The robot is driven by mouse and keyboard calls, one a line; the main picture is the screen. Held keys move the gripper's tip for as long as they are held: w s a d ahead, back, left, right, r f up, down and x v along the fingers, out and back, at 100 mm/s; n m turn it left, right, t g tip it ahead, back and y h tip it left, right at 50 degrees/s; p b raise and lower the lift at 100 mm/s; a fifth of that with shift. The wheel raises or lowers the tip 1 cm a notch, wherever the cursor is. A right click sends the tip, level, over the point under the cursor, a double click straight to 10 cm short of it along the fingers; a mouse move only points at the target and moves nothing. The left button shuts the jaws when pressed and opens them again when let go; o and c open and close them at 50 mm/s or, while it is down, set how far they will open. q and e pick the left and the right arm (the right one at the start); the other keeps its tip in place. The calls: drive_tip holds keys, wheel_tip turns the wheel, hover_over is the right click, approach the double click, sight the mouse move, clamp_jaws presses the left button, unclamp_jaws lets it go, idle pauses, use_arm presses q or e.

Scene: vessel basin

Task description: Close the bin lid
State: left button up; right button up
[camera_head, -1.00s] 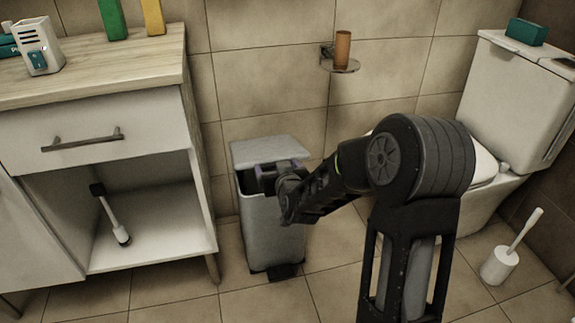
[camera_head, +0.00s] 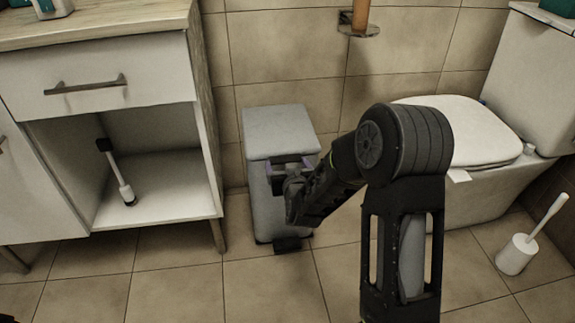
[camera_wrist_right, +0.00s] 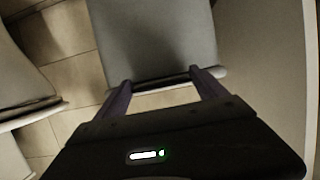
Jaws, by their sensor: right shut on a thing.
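The grey bin (camera_head: 268,212) stands on the floor against the tiled wall. Its lid (camera_head: 278,132) lies flat across the top, and no gap shows from above. My right gripper (camera_head: 290,164) is at the front edge of the lid. In the right wrist view, the lid (camera_wrist_right: 155,35) fills the upper middle. The fingers of my right gripper (camera_wrist_right: 160,82) are spread and shut on the lid at its front edge. The gripper and forearm hide part of the bin's front. My left gripper is not in view.
A white cabinet (camera_head: 100,92) with an open shelf holding a brush (camera_head: 118,172) stands left of the bin. The toilet (camera_head: 465,130) is at the right, with a toilet brush (camera_head: 525,242) beside it. Bare floor tiles lie in front.

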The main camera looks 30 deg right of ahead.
drive_tip(key=shift+s+f, duration=0.35)
drive_tip(key=shift+f, duration=0.45)
drive_tip(key=o, duration=1.7)
drive_tip(key=shift+w+f, duration=0.1)
drive_tip(key=shift+f, duration=0.05)
drive_tip(key=o, duration=0.3)
drive_tip(key=shift+w+r, duration=0.1)
drive_tip(key=shift+r, duration=0.2)
drive_tip(key=shift+r, duration=0.1)
drive_tip(key=p+v, duration=0.3)
drive_tip(key=v, duration=0.4)
drive_tip(key=shift+s+a, duration=0.2)
drive_tip(key=shift+s, duration=0.1)
drive_tip(key=shift+r, duration=0.1)
